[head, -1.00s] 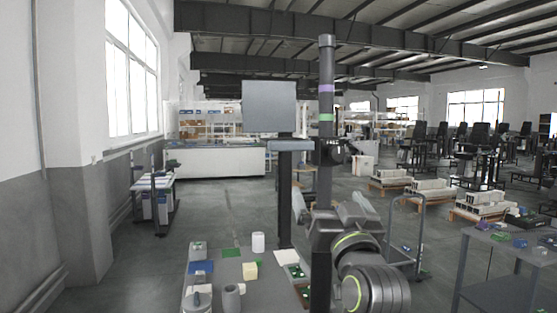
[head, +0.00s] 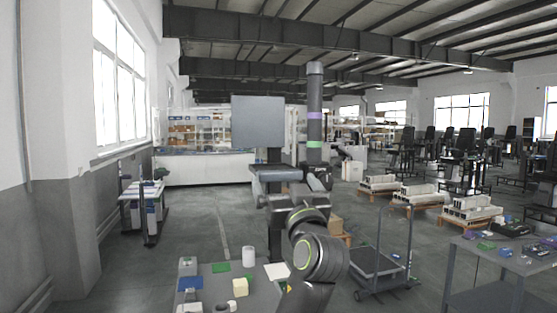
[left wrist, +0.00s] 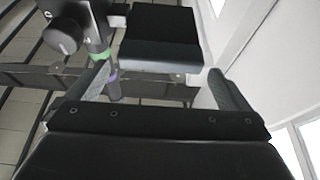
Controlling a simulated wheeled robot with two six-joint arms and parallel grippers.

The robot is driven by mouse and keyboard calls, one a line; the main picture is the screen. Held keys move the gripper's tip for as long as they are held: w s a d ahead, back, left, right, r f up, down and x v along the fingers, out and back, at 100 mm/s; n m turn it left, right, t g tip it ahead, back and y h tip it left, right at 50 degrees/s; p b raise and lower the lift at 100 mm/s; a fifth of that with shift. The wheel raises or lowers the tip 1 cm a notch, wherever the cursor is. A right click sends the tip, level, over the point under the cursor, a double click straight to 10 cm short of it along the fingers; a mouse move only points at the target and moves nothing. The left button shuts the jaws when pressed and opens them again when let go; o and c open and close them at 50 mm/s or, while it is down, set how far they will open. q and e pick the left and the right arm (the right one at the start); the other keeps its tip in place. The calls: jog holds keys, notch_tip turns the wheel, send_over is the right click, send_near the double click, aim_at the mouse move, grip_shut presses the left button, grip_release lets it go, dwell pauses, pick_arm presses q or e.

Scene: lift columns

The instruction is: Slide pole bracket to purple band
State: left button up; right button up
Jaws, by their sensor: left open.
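The dark pole (head: 314,84) stands upright with a purple band (head: 314,115) above a green band (head: 314,144). The pole bracket (head: 317,176) is around the pole, just below the green band. In the left wrist view its round knob (left wrist: 62,36) shows at the upper left, beside the green band (left wrist: 101,56) and the purple band (left wrist: 114,86); that view looks upside down. My left gripper (head: 277,186) is close to the bracket, left of the pole. Its fingers (left wrist: 158,88) are open, with a black block (left wrist: 160,38) beyond them. My right gripper is out of view.
A grey flat panel (head: 258,122) stands left of the pole. A low table (head: 258,291) with a white cylinder (head: 248,256) and small items is below. A cart (head: 378,266) and a side table (head: 500,264) with parts are to the right.

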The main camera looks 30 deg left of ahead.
aim_at(278, 170)
pick_arm(q)
jog(key=p+x, duration=0.1)
jog(key=x, duration=0.4)
jog(key=shift+s+r+p, duration=0.1)
jog(key=shift+p, duration=0.3)
jog(key=shift+w+a+r, duration=0.15)
jog(key=shift+w+a, duration=0.3)
jog(key=shift+w, duration=0.05)
jog(key=c, duration=1.1)
notch_tip(278, 170, up, 12)
jog(key=p, duration=0.3)
jog(key=shift+p, duration=0.35)
jog(key=shift+s, duration=0.1)
jog(key=o, duration=1.1)
